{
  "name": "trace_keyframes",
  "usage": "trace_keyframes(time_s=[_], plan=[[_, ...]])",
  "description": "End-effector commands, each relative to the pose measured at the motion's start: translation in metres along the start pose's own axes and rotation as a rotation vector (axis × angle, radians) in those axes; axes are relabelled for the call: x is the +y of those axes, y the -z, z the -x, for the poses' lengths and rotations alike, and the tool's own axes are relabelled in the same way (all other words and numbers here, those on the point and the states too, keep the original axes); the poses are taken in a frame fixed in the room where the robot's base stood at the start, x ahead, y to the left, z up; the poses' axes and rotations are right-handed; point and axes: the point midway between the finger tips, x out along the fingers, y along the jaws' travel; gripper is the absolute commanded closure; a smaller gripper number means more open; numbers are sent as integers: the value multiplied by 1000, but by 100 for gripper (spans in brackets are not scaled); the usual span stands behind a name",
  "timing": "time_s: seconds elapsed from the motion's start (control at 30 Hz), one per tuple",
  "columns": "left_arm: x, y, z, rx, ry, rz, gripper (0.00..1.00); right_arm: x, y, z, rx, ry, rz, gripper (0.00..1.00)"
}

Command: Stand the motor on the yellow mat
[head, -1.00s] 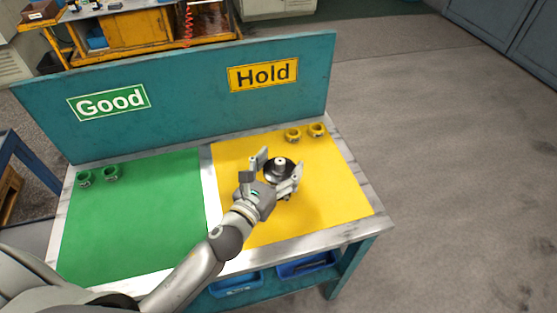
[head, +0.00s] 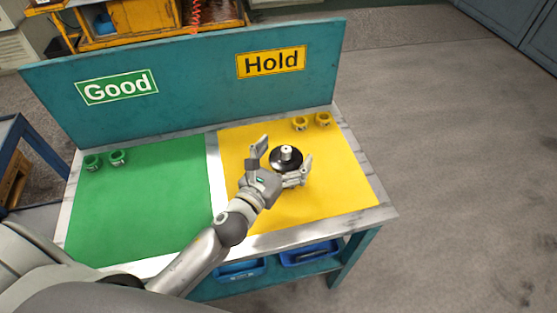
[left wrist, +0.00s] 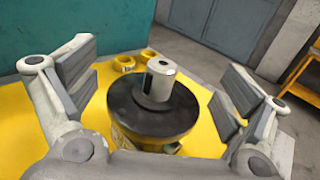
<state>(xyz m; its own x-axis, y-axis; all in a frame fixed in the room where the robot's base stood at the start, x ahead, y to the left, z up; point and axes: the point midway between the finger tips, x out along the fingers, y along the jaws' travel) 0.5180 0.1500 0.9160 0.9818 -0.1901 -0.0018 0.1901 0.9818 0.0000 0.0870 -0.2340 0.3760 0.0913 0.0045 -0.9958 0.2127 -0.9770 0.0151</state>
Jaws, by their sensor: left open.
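The motor (head: 286,158) is a dark round body with a light metal shaft pointing up. It stands upright on the yellow mat (head: 325,195), under the Hold sign. My left gripper (head: 284,155) is open around it, with one finger on each side. In the left wrist view the motor (left wrist: 152,108) sits between the open fingers, with a gap on both sides. The motor's lower part is mostly hidden by its own dark flange and my gripper. My right gripper is not in view.
Two yellow cups (head: 311,120) stand at the mat's back edge. A green mat (head: 138,200) with two green cups (head: 105,160) lies to the left. A teal back panel (head: 195,85) rises behind. Blue bins (head: 310,253) sit under the table. The mat's right side is clear.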

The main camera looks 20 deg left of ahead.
Motion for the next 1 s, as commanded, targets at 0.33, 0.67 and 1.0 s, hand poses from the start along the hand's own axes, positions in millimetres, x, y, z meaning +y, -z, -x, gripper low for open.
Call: trace_keyframes(time_s=[0.33,0.67,1.0], plan=[[0,2,45,2,-1,0,4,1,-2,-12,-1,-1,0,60],[0,2,97,1,-1,1,4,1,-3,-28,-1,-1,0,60],[0,-1,119,0,-1,0,4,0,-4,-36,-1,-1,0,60]])
